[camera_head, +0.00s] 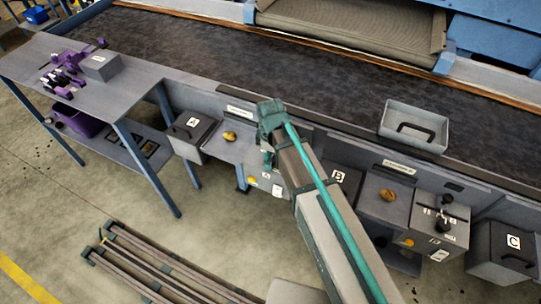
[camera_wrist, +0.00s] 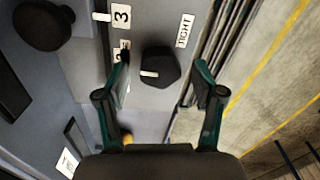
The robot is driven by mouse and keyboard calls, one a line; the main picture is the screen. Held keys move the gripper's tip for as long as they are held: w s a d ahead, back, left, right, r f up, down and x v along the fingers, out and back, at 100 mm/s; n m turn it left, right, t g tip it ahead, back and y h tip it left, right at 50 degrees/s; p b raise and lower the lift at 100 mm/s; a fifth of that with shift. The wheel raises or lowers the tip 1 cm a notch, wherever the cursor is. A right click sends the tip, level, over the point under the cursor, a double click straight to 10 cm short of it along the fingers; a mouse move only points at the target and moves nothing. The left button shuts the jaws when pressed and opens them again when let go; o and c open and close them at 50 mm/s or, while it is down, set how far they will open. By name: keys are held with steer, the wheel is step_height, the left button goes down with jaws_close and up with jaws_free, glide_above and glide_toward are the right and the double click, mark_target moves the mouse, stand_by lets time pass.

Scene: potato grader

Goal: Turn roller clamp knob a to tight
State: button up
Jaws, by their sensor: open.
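In the wrist view, a dark faceted knob (camera_wrist: 160,66) sits on a grey panel. Its white pointer mark is on its left side, towards the side with the number labels. A "TIGHT" label (camera_wrist: 185,30) is up and to the right of the knob, and the pointer is not at it. My gripper (camera_wrist: 162,62) is open, with one teal finger on each side of the knob; I cannot tell whether either touches it. In the head view, my arm hides most of this panel and the knob.
A round black knob (camera_wrist: 42,25) is at the upper left of the wrist view. In the head view, box A (camera_head: 192,136) stands left of my gripper, and a similar unit (camera_head: 441,222) stands right. A grey tray (camera_head: 413,126) sits on the conveyor edge.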

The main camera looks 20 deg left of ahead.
steer(key=shift+c, duration=0.3)
steer(key=c, duration=1.1)
steer(key=m+b, duration=0.1)
steer(key=m, duration=0.4)
steer(key=m+b, duration=0.1)
steer(key=m, duration=0.5)
steer(key=shift+m, duration=0.3)
steer(key=m, duration=0.6)
steer(key=shift+b, duration=0.3)
steer(key=m, duration=0.6)
steer(key=shift+w, duration=0.1)
steer(key=shift+m, duration=0.3)
